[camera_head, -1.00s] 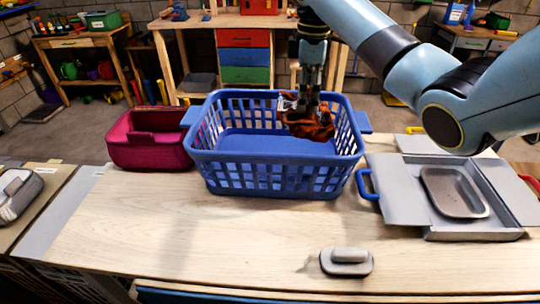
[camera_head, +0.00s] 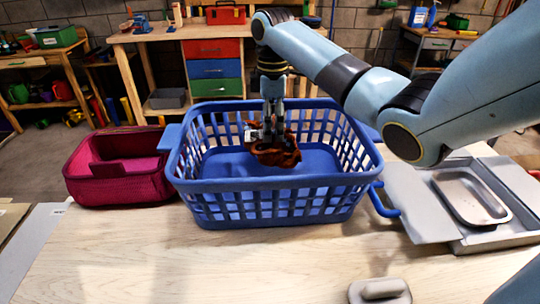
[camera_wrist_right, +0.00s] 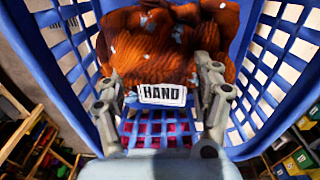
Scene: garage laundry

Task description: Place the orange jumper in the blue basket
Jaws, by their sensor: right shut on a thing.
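The orange jumper (camera_head: 274,150) is a crumpled, rust-coloured bundle with a white label. My right gripper (camera_head: 270,138) points straight down and is shut on it. The jumper hangs within the rim of the blue basket (camera_head: 275,196), above the inner floor; whether its underside touches the floor I cannot tell. In the right wrist view the jumper (camera_wrist_right: 175,45) lies between the two fingers (camera_wrist_right: 160,98), with a label reading "HAND", and the basket's slatted walls (camera_wrist_right: 268,60) stand on both sides. My left gripper is not in view.
A magenta fabric bin (camera_head: 120,180) stands left of the basket. A grey open case (camera_head: 420,205) with a metal tray (camera_head: 472,197) lies at the right. A grey lidded item (camera_head: 380,291) is at the front. The front middle of the wooden table (camera_head: 200,262) is clear.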

